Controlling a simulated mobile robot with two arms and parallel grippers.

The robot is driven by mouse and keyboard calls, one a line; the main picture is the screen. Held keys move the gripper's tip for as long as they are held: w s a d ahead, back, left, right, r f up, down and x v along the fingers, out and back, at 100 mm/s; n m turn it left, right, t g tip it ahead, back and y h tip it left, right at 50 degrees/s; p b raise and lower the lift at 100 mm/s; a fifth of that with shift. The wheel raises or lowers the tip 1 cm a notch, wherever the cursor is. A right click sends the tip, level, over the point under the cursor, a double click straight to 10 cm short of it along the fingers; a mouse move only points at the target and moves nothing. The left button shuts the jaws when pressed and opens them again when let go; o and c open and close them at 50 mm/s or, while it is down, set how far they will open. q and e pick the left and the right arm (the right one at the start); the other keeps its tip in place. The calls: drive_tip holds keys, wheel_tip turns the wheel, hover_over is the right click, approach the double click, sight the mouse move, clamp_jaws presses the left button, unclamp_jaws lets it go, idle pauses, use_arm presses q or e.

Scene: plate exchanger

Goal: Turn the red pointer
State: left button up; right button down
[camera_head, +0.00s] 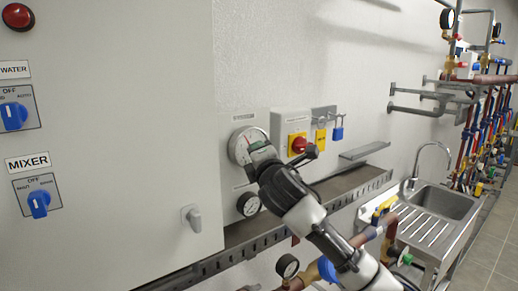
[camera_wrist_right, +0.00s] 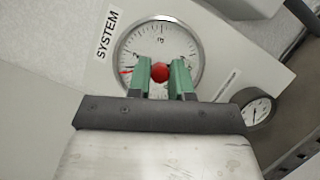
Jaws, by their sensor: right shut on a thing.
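The round white gauge (camera_head: 240,143) with a metal rim is on a grey wall panel, under the word SYSTEM in the right wrist view (camera_wrist_right: 158,38). The red pointer's round knob (camera_wrist_right: 159,72) is at the dial's middle, and a thin red tip shows at the dial's left near the 2. My right gripper (camera_wrist_right: 161,74) has its green fingers shut on the red knob, one on each side. In the head view my right gripper (camera_head: 258,150) is in front of the gauge and hides the knob. My left gripper is not in view.
A smaller gauge (camera_head: 248,203) is just below. A red and yellow switch (camera_head: 298,144) and blue padlock (camera_head: 338,132) are to the right. A grey cabinet (camera_head: 120,120) fills the left, above a cable tray (camera_head: 240,235). A sink (camera_head: 445,205) stands right.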

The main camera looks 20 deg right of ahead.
drive_tip(key=shift+m, duration=0.6)
drive_tip(key=c, duration=1)
unclamp_jaws()
drive_tip(key=shift+s, duration=0.1)
drive_tip(key=s+b, duration=0.1)
drive_tip(key=s, duration=0.2)
drive_tip(key=s+b, duration=0.1)
drive_tip(key=s, duration=0.3)
drive_tip(key=s+f+b, duration=0.1)
drive_tip(key=s+b, duration=0.1)
drive_tip(key=s, duration=0.1)
drive_tip(key=shift+s+a+f, duration=0.1)
drive_tip(key=shift+s+a, duration=0.05)
drive_tip(key=shift+s, duration=0.1)
